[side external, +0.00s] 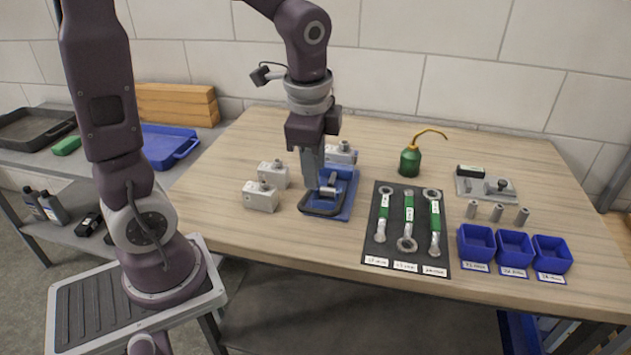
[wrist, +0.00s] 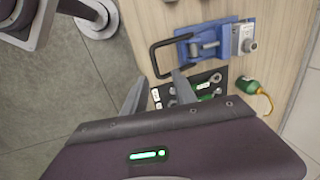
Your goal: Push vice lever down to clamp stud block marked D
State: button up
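The blue vice (side external: 345,200) stands on the wooden table, and it also shows in the wrist view (wrist: 205,33). Its black U-shaped lever (side external: 322,211) extends toward the table's front edge; in the wrist view the lever (wrist: 154,62) points left. A grey stud block (side external: 343,154) sits at the vice's far end, and in the wrist view the block (wrist: 244,38) is between the jaws' end and the table's back. Its letter is too small to read.
Two more stud blocks (side external: 273,175) (side external: 261,196) stand left of the vice. A black mat (side external: 397,258) with green-handled wrenches lies to its right. A green oil can (side external: 410,161) stands behind the mat. Blue bins (side external: 514,248) sit at the right front.

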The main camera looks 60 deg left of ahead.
jog(key=shift+s+d+r, duration=0.1)
jog(key=shift+r, duration=0.45)
jog(key=shift+c, duration=0.2)
jog(key=shift+n, duration=0.3)
jog(key=c, duration=0.3)
jog(key=n, duration=0.2)
jog(key=shift+w+a+r+n, duration=0.15)
jog(key=shift+w+a+n, duration=0.15)
jog(key=shift+n, duration=0.1)
grip_shut()
jog(key=w+a+r+n+g+h, duration=0.2)
jog(key=n, duration=1.4)
jog(key=w+a+r+n+g+h, duration=0.2)
jog(key=n, duration=1.4)
jog(key=x, duration=1.4)
jog(key=shift+n, duration=0.3)
